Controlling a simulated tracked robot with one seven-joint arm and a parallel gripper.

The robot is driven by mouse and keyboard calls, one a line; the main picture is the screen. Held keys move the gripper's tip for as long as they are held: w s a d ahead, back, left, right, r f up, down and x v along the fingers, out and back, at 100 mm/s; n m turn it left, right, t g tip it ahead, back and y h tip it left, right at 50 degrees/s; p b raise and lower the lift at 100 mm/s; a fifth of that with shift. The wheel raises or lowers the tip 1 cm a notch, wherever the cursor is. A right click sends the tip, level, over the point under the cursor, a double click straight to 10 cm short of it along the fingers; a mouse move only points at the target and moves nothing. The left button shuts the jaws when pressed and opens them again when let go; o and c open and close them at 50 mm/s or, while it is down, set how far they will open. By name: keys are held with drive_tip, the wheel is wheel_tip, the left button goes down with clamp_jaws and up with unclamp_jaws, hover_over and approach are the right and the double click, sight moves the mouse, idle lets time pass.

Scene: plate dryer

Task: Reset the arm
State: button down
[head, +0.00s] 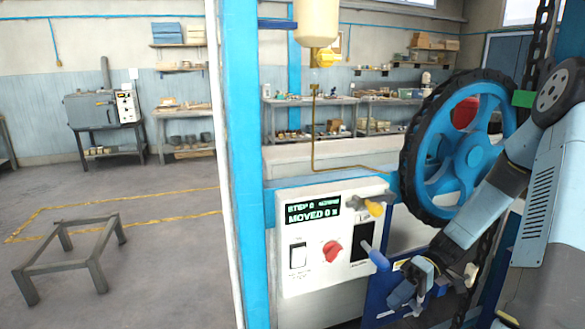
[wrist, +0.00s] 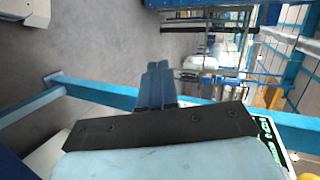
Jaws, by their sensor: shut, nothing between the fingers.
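My arm comes in from the right in the head view and bends down to the lower right. My gripper (head: 402,298) is low there, below and to the right of the white control panel (head: 318,272). In the wrist view the two blue fingers (wrist: 157,66) lie side by side, shut, with nothing between them. Beyond them are grey floor and a blue frame bar (wrist: 215,110). I cannot tell the gap between my gripper and the blue parts behind it in the head view.
The panel carries a display (head: 313,213), a red knob (head: 332,251) and a blue-handled lever (head: 376,258). A large blue wheel (head: 440,155) stands close by my arm. A blue post (head: 243,150) rises left of the panel. A low grey stand (head: 62,262) is on open floor at left.

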drive_tip(key=s+a+r+m+t+h, duration=0.1)
drive_tip(key=s+r+m+t+h, duration=0.2)
drive_tip(key=r, duration=1)
drive_tip(key=s+r+m+t+h, duration=0.3)
drive_tip(key=s+r+t+h, duration=0.5)
drive_tip(key=r, duration=0.6)
drive_tip(key=shift+a+r+m+t+h, duration=0.2)
drive_tip(key=shift+a+m+t+h, duration=0.15)
drive_tip(key=shift+t, duration=0.35)
